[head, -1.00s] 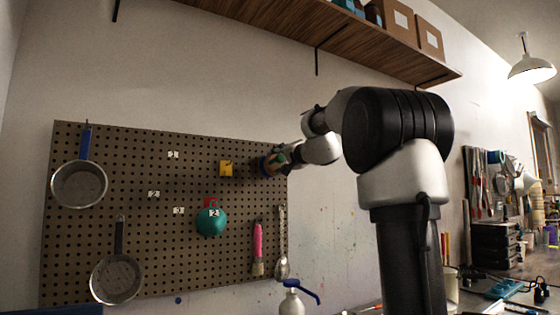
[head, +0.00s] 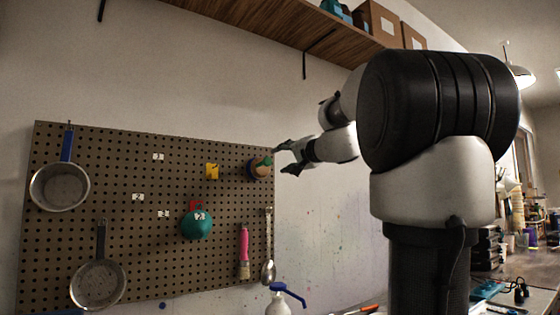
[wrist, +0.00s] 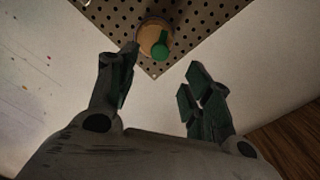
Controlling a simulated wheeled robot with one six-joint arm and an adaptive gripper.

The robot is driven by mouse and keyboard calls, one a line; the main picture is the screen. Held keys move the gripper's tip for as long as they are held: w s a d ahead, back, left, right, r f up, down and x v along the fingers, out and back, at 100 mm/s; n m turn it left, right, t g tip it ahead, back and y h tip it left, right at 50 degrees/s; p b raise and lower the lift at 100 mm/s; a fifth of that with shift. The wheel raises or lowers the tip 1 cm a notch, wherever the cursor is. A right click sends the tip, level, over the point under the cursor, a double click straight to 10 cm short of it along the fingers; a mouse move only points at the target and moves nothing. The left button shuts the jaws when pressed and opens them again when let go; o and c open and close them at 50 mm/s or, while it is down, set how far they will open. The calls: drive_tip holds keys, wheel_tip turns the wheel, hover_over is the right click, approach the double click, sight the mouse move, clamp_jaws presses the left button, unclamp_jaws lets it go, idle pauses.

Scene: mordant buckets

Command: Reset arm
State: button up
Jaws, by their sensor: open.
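My gripper (head: 286,158) is open and empty, held just right of the pegboard's right edge in the head view. In the wrist view my gripper (wrist: 160,85) shows two dark fingers spread apart with nothing between them. A round tan object with a green part (head: 258,167) is on the pegboard near its upper right corner, left of the fingertips. It also shows in the wrist view as a tan disc with a green knob (wrist: 155,38), beyond the fingers. From these views it looks apart from my fingers.
The pegboard (head: 110,180) holds pans, a yellow piece (head: 211,171), a teal round item (head: 196,226), a pink-handled brush (head: 244,250) and a metal spoon (head: 268,271). A wooden shelf (head: 270,25) with boxes runs overhead.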

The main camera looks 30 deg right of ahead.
idle(0.5)
drive_tip(key=s+a+f+n+g, duration=0.1)
drive_tip(key=s+f+n+g, duration=0.2)
drive_tip(key=f, duration=0.7)
drive_tip(key=s+a+f+g, duration=0.1)
drive_tip(key=s+f+g, duration=0.35)
drive_tip(key=f, duration=0.65)
drive_tip(key=s+a+f+n+g, duration=0.3)
drive_tip(key=s+a+f+n, duration=0.1)
drive_tip(key=s+f, duration=0.5)
drive_tip(key=s+a+f+n+g, duration=0.3)
drive_tip(key=s+a+f+n, duration=0.1)
drive_tip(key=s+f, duration=0.6)
drive_tip(key=shift+s+h, duration=0.3)
drive_tip(key=shift+s, duration=1.3)
